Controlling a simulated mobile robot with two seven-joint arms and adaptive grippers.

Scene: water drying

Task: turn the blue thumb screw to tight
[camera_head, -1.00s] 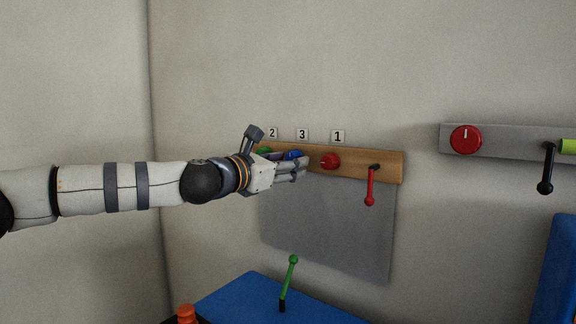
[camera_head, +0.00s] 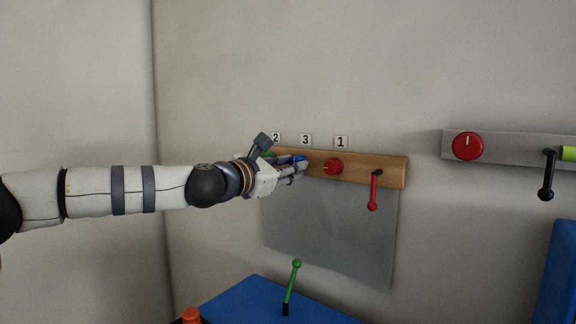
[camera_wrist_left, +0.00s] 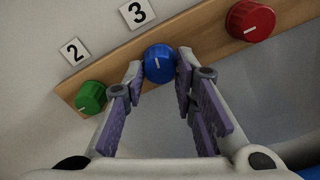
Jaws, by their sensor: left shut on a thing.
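The blue thumb screw (camera_wrist_left: 159,64) sits on the wooden board (camera_head: 385,164) under the label 3 (camera_head: 306,140). A white mark shows on its face in the left wrist view. In the head view the blue screw (camera_head: 299,158) is partly hidden by my left gripper (camera_head: 300,167). My left gripper also shows in the left wrist view (camera_wrist_left: 160,76), with one finger on each side of the blue screw, shut on it. My right gripper is not in view.
On the same board are a green knob (camera_wrist_left: 91,97) under label 2, a red knob (camera_head: 333,167) under label 1 and a red lever (camera_head: 374,190). A grey panel (camera_head: 340,230) hangs below. A green lever (camera_head: 292,286) stands on a blue surface (camera_head: 240,300).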

